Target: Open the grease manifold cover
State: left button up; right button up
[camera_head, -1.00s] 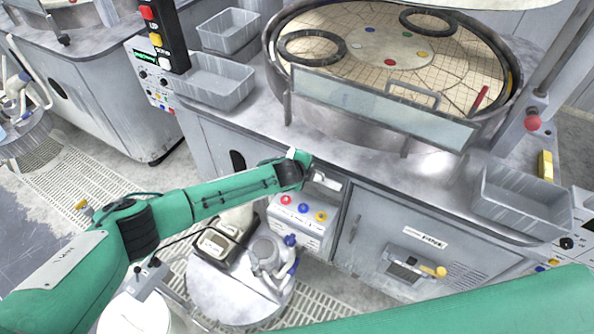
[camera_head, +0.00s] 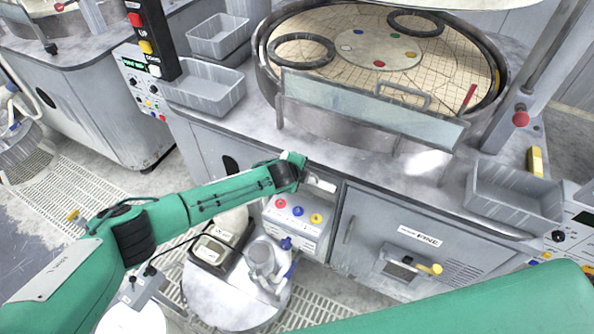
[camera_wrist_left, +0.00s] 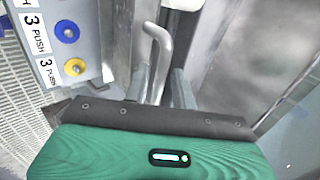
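The grey machine front has a cabinet door (camera_head: 425,232) with an upright bar handle (camera_head: 349,229). Left of it, a pale box (camera_head: 300,222) with red, blue and yellow buttons sits in a recess. I cannot tell which part is the grease manifold cover. My left gripper (camera_head: 322,184) is in front of the machine, just above the box and below the worktop edge. In the left wrist view, a bent metal handle (camera_wrist_left: 160,55) stands between my left fingers (camera_wrist_left: 162,90), which look apart; contact is unclear. The box's buttons (camera_wrist_left: 68,32) show at left. My right gripper is out of view.
The round platen (camera_head: 395,50) with rings and a clear guard lies above. Grey bins (camera_head: 515,190) stand on the worktop. A round stand (camera_head: 228,300) with a jug and containers is below my left arm. A yellow-knobbed latch (camera_head: 435,269) projects from the door.

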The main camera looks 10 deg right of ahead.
pick_arm(q)
jog(key=b+v, duration=0.3)
jog(key=v, duration=1)
jog(key=shift+s+a+r, duration=0.2)
jog(key=shift+r, duration=0.05)
